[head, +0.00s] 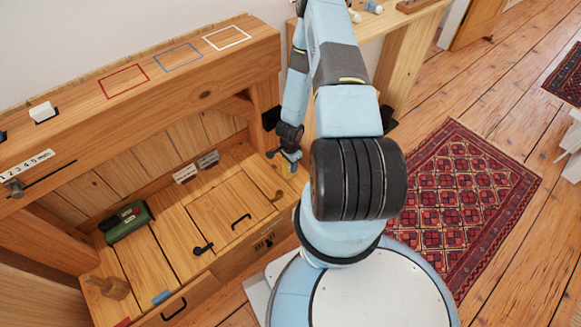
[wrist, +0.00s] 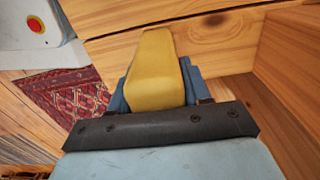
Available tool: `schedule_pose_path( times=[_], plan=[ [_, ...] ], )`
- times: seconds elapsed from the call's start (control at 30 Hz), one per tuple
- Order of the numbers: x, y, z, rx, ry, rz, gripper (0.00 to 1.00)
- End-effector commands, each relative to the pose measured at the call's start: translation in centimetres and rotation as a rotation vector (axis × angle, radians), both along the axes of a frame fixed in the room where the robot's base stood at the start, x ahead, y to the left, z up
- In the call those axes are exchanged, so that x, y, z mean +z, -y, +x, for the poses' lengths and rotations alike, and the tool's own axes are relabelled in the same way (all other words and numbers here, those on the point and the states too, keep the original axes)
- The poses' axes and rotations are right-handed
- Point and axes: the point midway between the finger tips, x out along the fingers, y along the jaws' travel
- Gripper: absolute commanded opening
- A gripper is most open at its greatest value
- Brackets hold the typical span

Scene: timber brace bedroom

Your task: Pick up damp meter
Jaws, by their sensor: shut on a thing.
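The damp meter, a yellow, blunt, tapering body (wrist: 152,60), sits between the blue fingers of my gripper (wrist: 157,88) in the wrist view. My gripper is shut on it. Its lower end is hidden behind the dark wrist plate. In the head view my gripper (head: 289,160) is at the right end of the wooden bench unit, and only a small yellow patch of the meter shows there. I cannot tell from these views whether the meter touches the wood.
The wooden bench (head: 178,222) holds a green case (head: 128,222), a wooden block with a peg (head: 108,287) and black handles. A raised shelf (head: 200,88) with coloured outlines runs behind. A red patterned rug (head: 465,195) lies on the floor at right.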

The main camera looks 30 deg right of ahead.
Motion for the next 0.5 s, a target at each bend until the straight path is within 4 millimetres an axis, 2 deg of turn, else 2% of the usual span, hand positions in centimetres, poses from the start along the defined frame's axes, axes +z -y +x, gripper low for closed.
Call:
schedule_pose_path(
  times=[0.03, 0.13, 0.5],
  plan=[
    [0.01, 0.01, 0.01, 0.0, 0.0, 0.0, 0.25],
    [0.01, 0.02, 0.01, 0.0, 0.0, 0.0, 0.17],
    [0.69, 0.06, 0.06, 0.0, 0.001, 0.0, 0.17]
  ],
)
